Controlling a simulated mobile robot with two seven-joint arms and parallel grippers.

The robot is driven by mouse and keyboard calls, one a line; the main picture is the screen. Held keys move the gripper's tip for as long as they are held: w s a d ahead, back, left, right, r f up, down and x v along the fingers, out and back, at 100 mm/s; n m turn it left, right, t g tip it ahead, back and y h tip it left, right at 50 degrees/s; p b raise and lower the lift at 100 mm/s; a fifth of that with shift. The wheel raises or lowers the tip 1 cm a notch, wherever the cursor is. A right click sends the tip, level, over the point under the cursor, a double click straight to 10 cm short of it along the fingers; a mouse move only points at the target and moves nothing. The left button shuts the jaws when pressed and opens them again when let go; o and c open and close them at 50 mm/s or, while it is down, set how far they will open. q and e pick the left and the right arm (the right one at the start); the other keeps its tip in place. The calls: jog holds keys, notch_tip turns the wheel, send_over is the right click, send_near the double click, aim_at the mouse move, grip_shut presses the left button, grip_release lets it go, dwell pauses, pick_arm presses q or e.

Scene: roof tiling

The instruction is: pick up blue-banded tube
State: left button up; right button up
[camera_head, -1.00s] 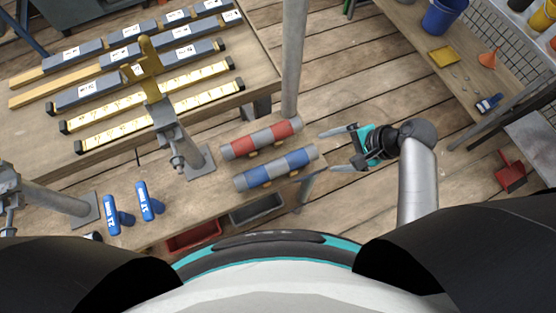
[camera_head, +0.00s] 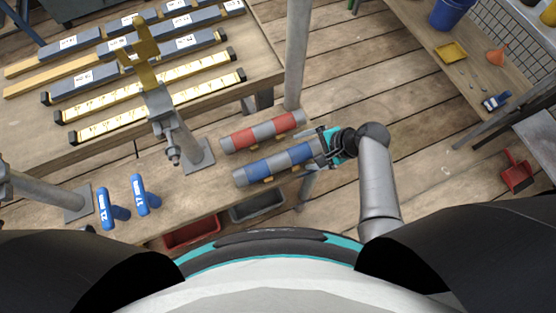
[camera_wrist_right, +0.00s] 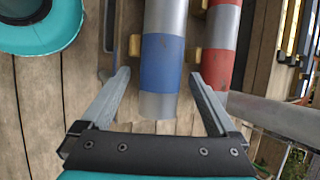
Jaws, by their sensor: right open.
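The blue-banded tube (camera_head: 262,170), grey with blue bands, lies on small wooden supports along the bench's front right edge. In the right wrist view the blue-banded tube (camera_wrist_right: 161,62) runs away from me, its near end between the spread fingers. My right gripper (camera_head: 314,147) is open at the tube's right end, and in the right wrist view the gripper (camera_wrist_right: 160,85) has a finger on each side with gaps to the tube. The red-banded tube (camera_head: 268,131) lies parallel just behind; it also shows in the right wrist view (camera_wrist_right: 221,45). My left gripper is not in view.
A metal post (camera_head: 297,55) stands just behind the tubes, and a clamp stand (camera_head: 168,120) to their left. Two blue tools (camera_head: 107,208) lie further left. A grey bin (camera_head: 258,206) and a red bin (camera_head: 192,233) sit below the bench edge.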

grip_shut()
dwell(0.7)
